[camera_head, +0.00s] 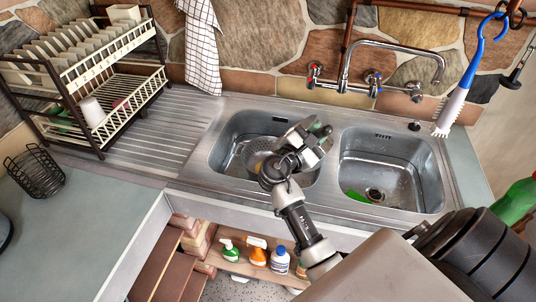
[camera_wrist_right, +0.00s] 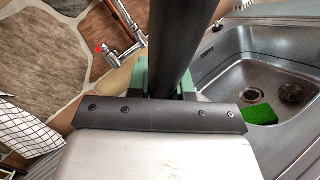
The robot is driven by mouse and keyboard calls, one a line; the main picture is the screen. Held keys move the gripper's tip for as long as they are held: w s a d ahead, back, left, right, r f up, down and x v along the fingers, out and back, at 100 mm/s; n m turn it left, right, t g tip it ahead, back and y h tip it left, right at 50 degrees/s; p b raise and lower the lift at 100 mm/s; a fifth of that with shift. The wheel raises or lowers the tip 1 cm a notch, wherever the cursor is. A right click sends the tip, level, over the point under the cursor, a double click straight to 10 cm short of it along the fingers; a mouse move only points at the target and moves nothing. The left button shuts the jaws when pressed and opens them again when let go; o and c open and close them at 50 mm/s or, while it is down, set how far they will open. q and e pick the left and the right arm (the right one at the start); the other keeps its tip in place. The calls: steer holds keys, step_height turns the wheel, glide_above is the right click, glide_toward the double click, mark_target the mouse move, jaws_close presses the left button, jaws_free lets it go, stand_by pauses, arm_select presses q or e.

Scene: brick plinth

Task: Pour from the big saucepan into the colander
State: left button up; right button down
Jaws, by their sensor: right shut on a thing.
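My right gripper (camera_head: 318,136) is above the left basin, at the end of the arm that comes in from the lower right. In the right wrist view the gripper (camera_wrist_right: 168,85) is shut on a dark, bar-like handle (camera_wrist_right: 174,40) between its green fingertips. The handle runs out of the top of that view. I cannot make out the body of the big saucepan in either view. A grey perforated bowl, apparently the colander (camera_head: 257,150), sits in the left basin. My wrist and gripper partly hide it. My left gripper is not in view.
The right basin (camera_head: 415,180) holds a green sponge (camera_head: 356,196). A tap (camera_head: 400,48) stands behind the basins. A dish rack (camera_head: 95,110) and a wire basket (camera_head: 36,172) are at the left. A blue-white brush (camera_head: 455,105) hangs at the right. The ribbed drainboard (camera_head: 150,130) is clear.

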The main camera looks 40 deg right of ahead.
steer(key=shift+w+a+r+n+p, duration=0.25)
steer(key=shift+w+n, duration=0.15)
steer(key=shift+w, duration=0.1)
steer(key=shift+w+a+r+n+p, duration=0.15)
steer(key=shift+w+r+n, duration=0.1)
steer(key=shift+w+n, duration=0.2)
stand_by(1.5)
steer(key=shift+w+a+r+n+t, duration=0.1)
steer(key=shift+w+a+n+t, duration=0.15)
steer(key=shift+w+n, duration=0.35)
steer(key=shift+w+a+r+n+t, duration=0.15)
steer(key=shift+w+a+n, duration=0.15)
steer(key=shift+w, duration=0.4)
stand_by(0.9)
steer(key=shift+w+a+f+n+t+h, duration=0.15)
steer(key=shift+w+a+n, duration=0.15)
steer(key=shift+w+n, duration=0.35)
steer(key=shift+w+a+r+n+t+h, duration=0.15)
steer(key=shift+w+a+n, duration=0.2)
steer(key=shift+w, duration=0.45)
stand_by(0.6)
steer(key=shift+w, duration=0.2)
